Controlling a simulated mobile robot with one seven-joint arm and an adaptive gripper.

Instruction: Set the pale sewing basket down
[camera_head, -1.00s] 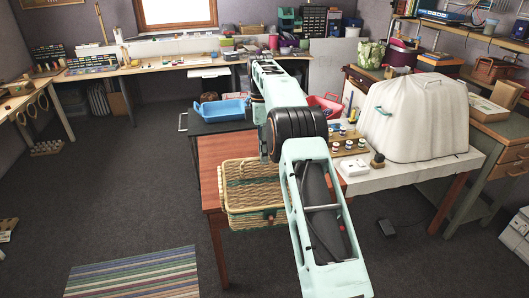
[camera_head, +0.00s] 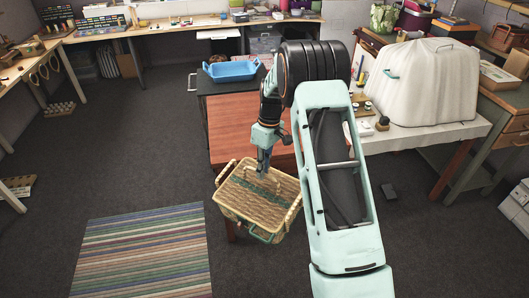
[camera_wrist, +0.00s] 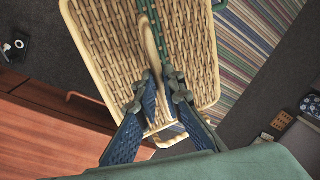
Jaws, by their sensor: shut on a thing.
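The pale sewing basket (camera_head: 240,192) is a woven, straw-coloured basket with a green band and green fittings. It hangs tilted just off the front edge of the red-brown table (camera_head: 244,128), partly over the floor. My gripper (camera_head: 263,172) is shut on its handle from above. In the wrist view, the blue-padded fingers of my gripper (camera_wrist: 165,85) close on the pale handle (camera_wrist: 152,40) above the woven basket (camera_wrist: 104,42). The basket's underside is hidden, so I cannot tell whether it touches the table edge.
The red-brown table top behind the basket looks bare. A blue tray (camera_head: 232,70) sits on a dark surface at the back. A white ribbed cover (camera_head: 430,85) stands on the right-hand table. A striped rug (camera_head: 143,255) lies on open floor at left.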

